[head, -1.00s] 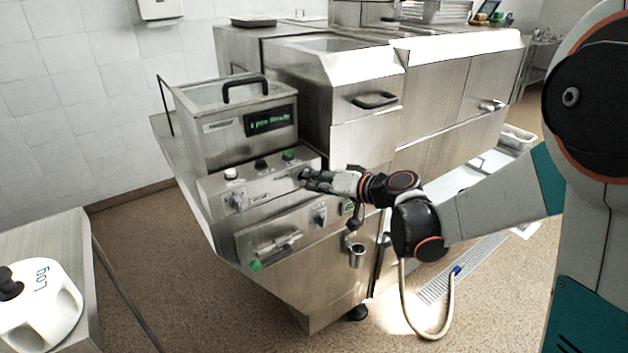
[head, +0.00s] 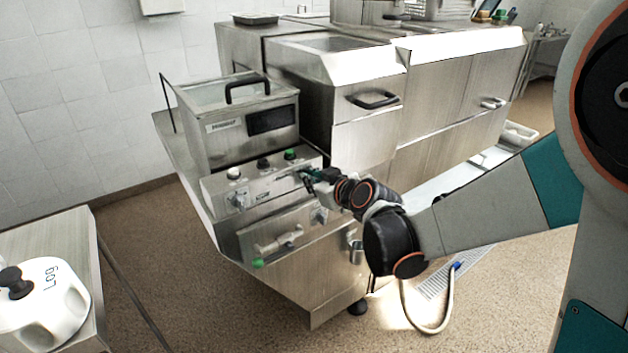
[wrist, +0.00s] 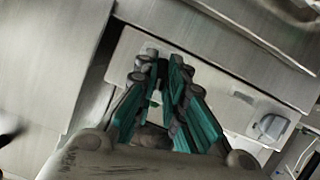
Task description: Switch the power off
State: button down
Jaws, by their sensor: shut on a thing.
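The steel machine has a sloping control panel (head: 272,183) with a knob (head: 238,201) at its left end. My gripper (head: 309,178) is at the panel's right end, its fingers closed around a knob there that they almost wholly hide. The wrist view shows the green-backed fingers (wrist: 160,68) close together over the pale panel. Another knob (wrist: 271,126) shows to their right. The display (head: 272,119) on the box above the panel is dark.
White, black and green (head: 290,155) buttons line the panel's top. A lower panel carries another knob (head: 319,215) just below my gripper. A hose (head: 445,310) hangs over the floor.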

jog(key=n+t+h+b, duration=0.1)
jog(key=n, duration=0.1)
jog(key=n+t+h, duration=0.1)
jog(key=n, duration=0.1)
jog(key=shift+s+a+f+n+b, duration=0.1)
jog(key=shift+a+n+b, duration=0.05)
jog(key=shift+n+b, duration=0.2)
dwell(0.4)
jog(key=c, duration=1.7)
grip_release()
jog(key=shift+t, duration=0.3)
jog(key=shift+o, duration=0.2)
